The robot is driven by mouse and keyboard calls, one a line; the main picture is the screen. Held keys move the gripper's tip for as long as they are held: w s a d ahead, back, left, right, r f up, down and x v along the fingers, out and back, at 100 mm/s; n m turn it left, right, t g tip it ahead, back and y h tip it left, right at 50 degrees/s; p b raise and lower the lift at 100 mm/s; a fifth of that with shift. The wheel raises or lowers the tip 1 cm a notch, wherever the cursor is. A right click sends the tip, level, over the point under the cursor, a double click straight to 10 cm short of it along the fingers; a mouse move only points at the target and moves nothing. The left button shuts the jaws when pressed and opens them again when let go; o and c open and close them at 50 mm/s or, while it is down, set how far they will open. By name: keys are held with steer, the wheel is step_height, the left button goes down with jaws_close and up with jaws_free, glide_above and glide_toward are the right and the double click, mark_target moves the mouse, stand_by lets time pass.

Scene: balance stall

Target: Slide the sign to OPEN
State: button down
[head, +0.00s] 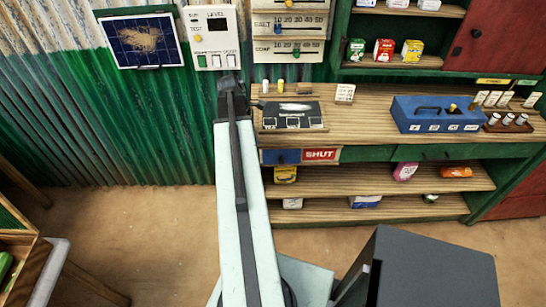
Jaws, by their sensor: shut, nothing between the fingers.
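The sign (319,155) is a red panel reading SHUT in white letters, set in a strip on the counter's front edge. A blue panel (270,157) with a small dark knob-like spot sits directly to its left in the same strip. My arm reaches up from the bottom middle, just left of the strip. My gripper (231,84) is at the arm's far end, dark and small, in front of the wall. It is shut and empty, higher in the picture than the sign and apart from it.
A dark box-like device (290,116) stands on the counter (365,123) above the sign. A blue toolbox (437,116) stands to the right. Shelves with goods are below. A white panel marked LEVEL (213,38) hangs behind my gripper. Open floor (150,220) lies at lower left.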

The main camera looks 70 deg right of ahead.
mark_target(273, 157)
steer(key=b+x, duration=1)
steer(key=x, duration=0.1)
steer(key=shift+w, duration=0.1)
steer(key=shift+s+d+r, duration=0.1)
steer(key=shift+s+d, duration=0.1)
steer(key=shift+s, duration=0.35)
steer(key=shift+s+d, duration=0.2)
steer(key=shift+s, duration=0.4)
steer(key=shift+s+d, duration=0.3)
steer(key=shift+s, duration=0.4)
